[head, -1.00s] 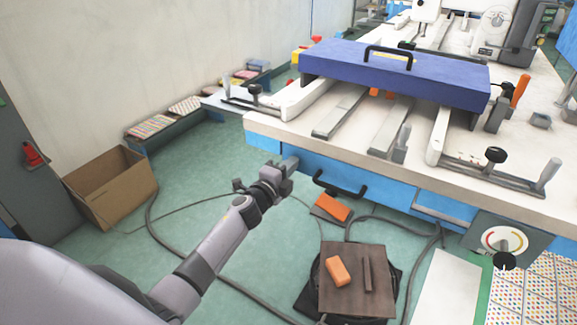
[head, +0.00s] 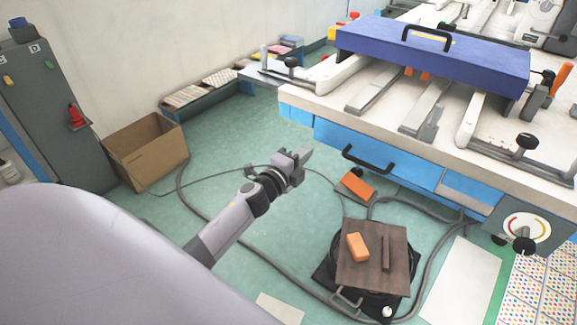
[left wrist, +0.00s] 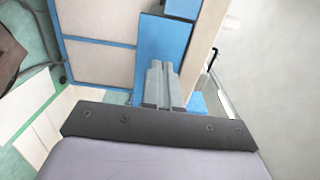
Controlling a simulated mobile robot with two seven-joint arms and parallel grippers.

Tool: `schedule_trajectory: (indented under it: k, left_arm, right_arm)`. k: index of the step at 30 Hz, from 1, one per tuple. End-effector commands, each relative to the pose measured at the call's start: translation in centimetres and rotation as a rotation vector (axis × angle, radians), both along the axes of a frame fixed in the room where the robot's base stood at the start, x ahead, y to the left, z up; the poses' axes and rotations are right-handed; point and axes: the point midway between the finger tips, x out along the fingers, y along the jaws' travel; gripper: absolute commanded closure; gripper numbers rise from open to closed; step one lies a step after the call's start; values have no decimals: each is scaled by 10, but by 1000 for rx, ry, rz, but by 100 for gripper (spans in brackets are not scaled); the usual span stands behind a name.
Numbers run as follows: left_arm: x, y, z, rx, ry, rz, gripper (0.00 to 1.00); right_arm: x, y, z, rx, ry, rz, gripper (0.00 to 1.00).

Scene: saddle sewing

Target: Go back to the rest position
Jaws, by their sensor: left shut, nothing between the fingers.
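My left gripper (head: 296,158) is in the middle of the head view, at the end of my arm coming in from the lower left. It is shut and empty, held over the green floor, left of and apart from the blue front of the sewing machine table (head: 322,135). In the left wrist view its two grey fingers (left wrist: 162,85) lie side by side, with blue panels and pale panels behind them. My right gripper is not in either view.
A blue cover with a black handle (head: 430,62) spans the table. A cardboard box (head: 146,158) stands at the left wall. A brown board (head: 372,270) bears an orange block (head: 357,247). Cables (head: 228,262) cross the floor. A grey cabinet (head: 62,130) stands far left.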

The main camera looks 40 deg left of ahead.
Motion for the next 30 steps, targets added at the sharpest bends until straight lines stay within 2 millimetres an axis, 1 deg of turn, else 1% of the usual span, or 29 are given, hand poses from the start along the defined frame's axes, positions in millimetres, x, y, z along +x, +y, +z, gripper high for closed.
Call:
schedule_trajectory:
  k: [1,3,6,10,15,23,26,29,30]
  left_arm:
    - [-10,0,1,2,2,-1,100]
    - [-21,1,0,2,2,-1,100]
    - [-35,1,0,1,1,-2,100]
    - [-50,2,-1,0,2,-1,100]
    - [-59,2,0,0,0,0,100]
    - [-63,1,0,-11,4,1,100]
    - [-75,-4,-4,-94,35,9,100]
    - [-102,-16,-14,-277,103,35,100]
    - [-117,-23,-19,-377,142,51,100]
  right_arm:
    - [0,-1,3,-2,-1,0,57]
    - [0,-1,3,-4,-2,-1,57]
    - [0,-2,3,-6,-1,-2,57]
    - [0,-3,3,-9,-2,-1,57]
    - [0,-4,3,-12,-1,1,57]
    - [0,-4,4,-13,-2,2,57]
    - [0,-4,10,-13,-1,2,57]
    - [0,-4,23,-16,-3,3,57]
    - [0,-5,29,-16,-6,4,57]
